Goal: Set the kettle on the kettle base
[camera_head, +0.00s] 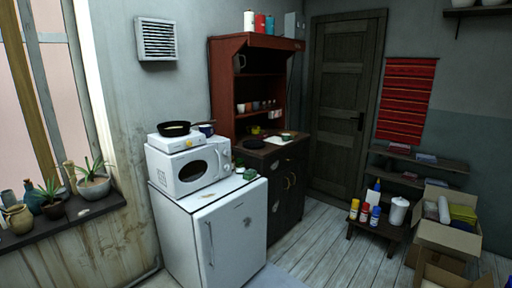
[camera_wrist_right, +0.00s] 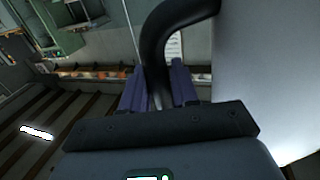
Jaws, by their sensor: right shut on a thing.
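In the right wrist view, my right gripper (camera_wrist_right: 158,92) is shut on a thick black curved handle. The handle belongs to what looks like the kettle (camera_wrist_right: 180,14), whose pale grey body (camera_wrist_right: 262,70) fills the right side of that view. The rest of the kettle is outside the frame. Neither of my grippers shows in the head view, and I cannot make out the kettle base there with certainty.
A white fridge (camera_head: 228,238) carries a microwave (camera_head: 190,168) with a black pan (camera_head: 174,128) above it. A dark cabinet (camera_head: 285,200) stands beside it. A low table (camera_head: 372,228) holds bottles and a white container (camera_head: 398,211). A cardboard box (camera_head: 448,232) stands right. Open floor lies between.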

